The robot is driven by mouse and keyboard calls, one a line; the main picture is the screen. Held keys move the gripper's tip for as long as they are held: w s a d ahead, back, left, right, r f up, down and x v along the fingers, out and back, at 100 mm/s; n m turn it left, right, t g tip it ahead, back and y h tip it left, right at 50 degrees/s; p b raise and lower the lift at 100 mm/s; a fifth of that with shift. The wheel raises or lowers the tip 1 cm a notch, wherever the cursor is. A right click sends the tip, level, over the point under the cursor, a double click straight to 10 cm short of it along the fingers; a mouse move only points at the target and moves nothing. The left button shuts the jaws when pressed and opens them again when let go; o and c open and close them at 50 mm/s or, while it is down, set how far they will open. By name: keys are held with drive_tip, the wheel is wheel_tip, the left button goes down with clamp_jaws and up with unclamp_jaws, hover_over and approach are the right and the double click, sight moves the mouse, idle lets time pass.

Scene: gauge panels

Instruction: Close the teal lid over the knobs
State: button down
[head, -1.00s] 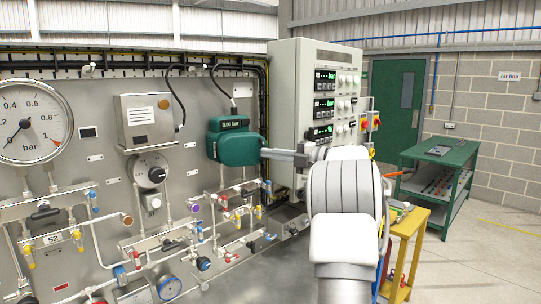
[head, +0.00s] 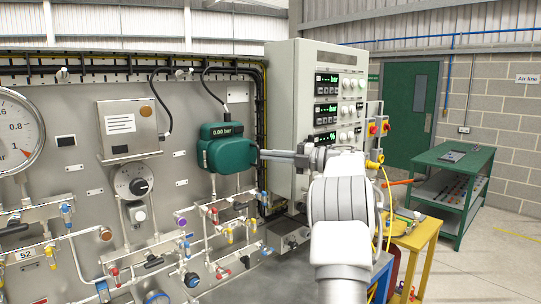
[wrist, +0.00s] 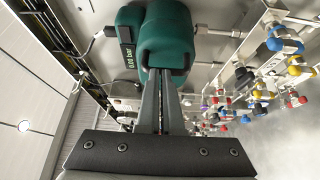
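The teal lid (head: 232,155) is the rounded front cover of a teal gauge unit (head: 222,130) on the grey panel. The unit's small display reads about 0.00 bar. In the wrist view the lid (wrist: 166,52) lies in front of the unit's teal body (wrist: 165,17). It appears to sit against the body, but I cannot tell whether it is fully closed. No knobs show on the unit. My gripper (head: 263,153) reaches it from the right. In the wrist view its two fingers (wrist: 163,72) lie close together, tips at the lid's near edge, with nothing seen between them.
Pipes and coloured valves (head: 225,225) crowd the panel below the unit. A black cable (head: 207,85) hangs above it. A light grey control cabinet (head: 318,95) stands just behind and right. A yellow stand (head: 418,240) and a green bench (head: 455,170) are further right.

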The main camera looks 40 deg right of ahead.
drive_tip(key=shift+w+d+r, duration=0.1)
drive_tip(key=shift+w, duration=0.4)
drive_tip(key=shift+w, duration=0.15)
